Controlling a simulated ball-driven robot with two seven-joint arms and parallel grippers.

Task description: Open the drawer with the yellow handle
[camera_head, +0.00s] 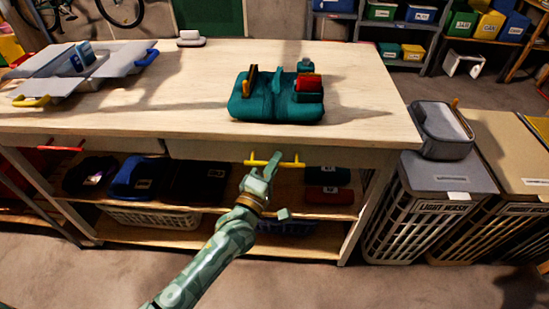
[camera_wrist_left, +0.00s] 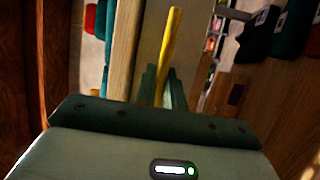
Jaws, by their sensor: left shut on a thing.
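The yellow handle (camera_head: 290,162) is a bar on the front of the right drawer (camera_head: 215,151), just under the wooden table top. The drawer front looks level with the table's front edge; I cannot tell if there is a small gap. My left gripper (camera_head: 266,168) is at the handle's left and middle part and is shut on it. In the left wrist view the yellow handle (camera_wrist_left: 172,38) runs down between the fingers of my left gripper (camera_wrist_left: 161,88), beside the pale drawer front. The fingers hide part of the handle. My right gripper is not in view.
A red handle (camera_head: 60,148) is on the table's left drawer. A teal caddy (camera_head: 275,108) and a grey folding-sided box (camera_head: 95,75) stand on the table top (camera_head: 190,100). Dark folded items lie on the shelf below. Laundry hampers (camera_head: 425,210) stand at right. The floor in front is clear.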

